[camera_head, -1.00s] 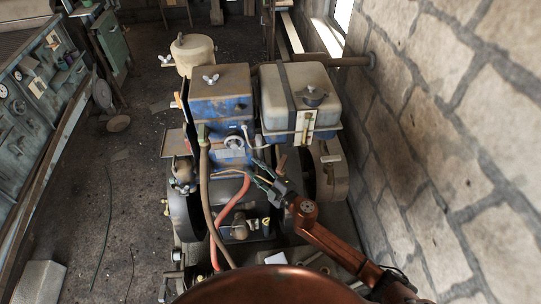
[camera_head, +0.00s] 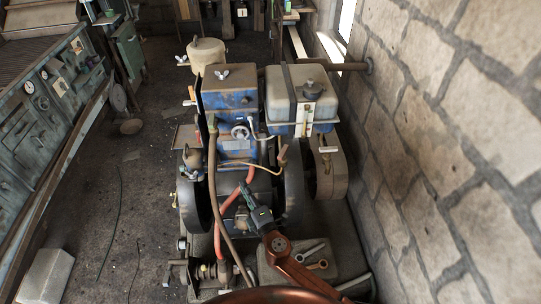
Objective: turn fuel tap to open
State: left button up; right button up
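The blue engine (camera_head: 228,97) stands in the middle, with a grey-cream fuel tank (camera_head: 302,85) at its right. A small tan lever-like piece (camera_head: 283,154), perhaps the fuel tap, shows below the tank, where a thin yellowish pipe (camera_head: 240,164) ends. My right gripper (camera_head: 246,193) is dark and points up and left, in front of the engine's lower part, below and left of that piece and apart from it in the picture. Its fingers are small and dark against the engine, so their opening is unclear. My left gripper is out of view.
A red hose (camera_head: 231,200) and a brown hose (camera_head: 212,180) run down the engine's front, close to my gripper. Spanners (camera_head: 312,251) lie on a block at lower right. A stone wall (camera_head: 440,130) bounds the right. Open floor (camera_head: 130,190) lies left.

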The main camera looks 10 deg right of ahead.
aim_at(282, 157)
jog(key=u, duration=1.25)
jog(key=i, duration=0.7)
jog(key=z, duration=2.15)
